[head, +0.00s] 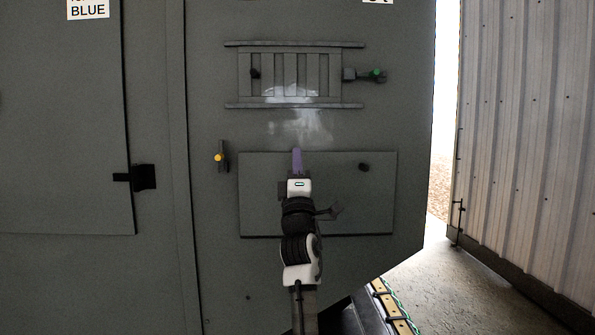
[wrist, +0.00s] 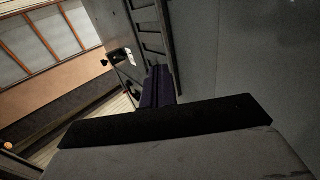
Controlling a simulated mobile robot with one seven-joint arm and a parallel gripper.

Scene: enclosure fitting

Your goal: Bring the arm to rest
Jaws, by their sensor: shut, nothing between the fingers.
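My gripper (head: 297,160) is in front of the grey enclosure, at the upper middle of the lower rectangular panel (head: 350,215). Its purple fingers point upward in the picture and are shut with nothing held. My arm rises from the bottom of the head view and hides part of that panel. The fingers also show in the wrist view (wrist: 157,87), close together, beside a grey enclosure face. Whether the fingers touch the enclosure cannot be told.
Above is a slatted vent (head: 290,75) with a green-tipped handle (head: 376,74) at its right. A yellow-tipped handle (head: 219,157) stands left of the lower panel. The left door (head: 60,120) has a black latch (head: 143,177). Open floor (head: 440,285) lies right, before a corrugated wall (head: 525,130).

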